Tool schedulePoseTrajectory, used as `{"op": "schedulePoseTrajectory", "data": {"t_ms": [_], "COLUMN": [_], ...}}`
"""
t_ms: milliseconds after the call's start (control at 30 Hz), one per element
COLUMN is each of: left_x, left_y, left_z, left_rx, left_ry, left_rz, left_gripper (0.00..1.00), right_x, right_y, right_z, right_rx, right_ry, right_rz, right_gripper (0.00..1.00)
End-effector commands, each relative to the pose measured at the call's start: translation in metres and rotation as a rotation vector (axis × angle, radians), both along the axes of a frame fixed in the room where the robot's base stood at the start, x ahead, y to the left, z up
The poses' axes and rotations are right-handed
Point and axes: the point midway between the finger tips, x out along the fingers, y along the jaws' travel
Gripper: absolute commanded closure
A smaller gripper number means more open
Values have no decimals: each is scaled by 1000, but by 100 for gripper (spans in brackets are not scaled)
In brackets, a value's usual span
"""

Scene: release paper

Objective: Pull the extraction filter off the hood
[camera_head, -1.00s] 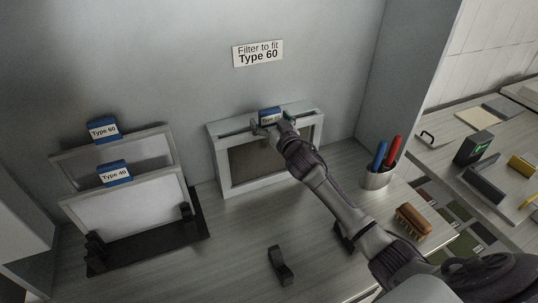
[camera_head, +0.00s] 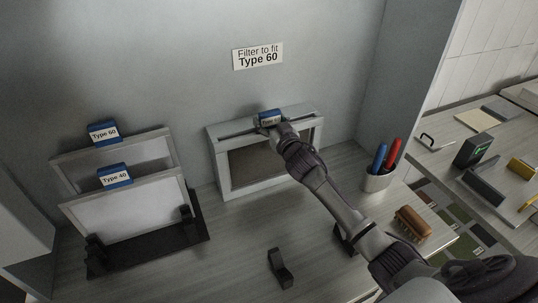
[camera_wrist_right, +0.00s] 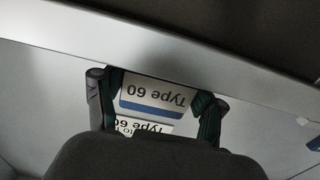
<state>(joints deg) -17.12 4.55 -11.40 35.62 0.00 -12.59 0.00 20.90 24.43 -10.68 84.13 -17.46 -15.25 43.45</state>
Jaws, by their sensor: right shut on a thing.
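The hood (camera_head: 216,170) is a grey box frame against the back wall. A dark panel (camera_head: 250,165) shows in its front opening. A filter tab, blue with a white label (camera_head: 269,118), stands in the slot on its top. My right gripper (camera_head: 270,126) is shut on this tab. In the right wrist view the tab's label (camera_wrist_right: 158,96) reads "Type 60" upside down, between the fingers of the right gripper (camera_wrist_right: 155,108). The filter's body is mostly hidden in the hood. My left gripper is not in view.
Two framed filters, Type 60 (camera_head: 103,132) and Type 40 (camera_head: 115,176), stand in a black rack (camera_head: 150,245) at left. A wall sign (camera_head: 258,55) reads "Filter to fit Type 60".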

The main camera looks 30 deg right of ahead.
Motion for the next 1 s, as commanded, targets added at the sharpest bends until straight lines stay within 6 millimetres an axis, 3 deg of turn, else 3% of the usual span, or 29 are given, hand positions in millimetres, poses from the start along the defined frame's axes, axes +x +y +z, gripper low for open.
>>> {"op": "schedulePoseTrajectory", "data": {"t_ms": [1000], "left_x": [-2], "left_y": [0], "left_z": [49], "left_rx": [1], "left_ry": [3], "left_rz": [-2], "left_gripper": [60], "right_x": [0], "right_y": [0], "right_z": [55], "right_rx": [1], "right_ry": [-4], "right_rz": [0], "right_gripper": [80]}}
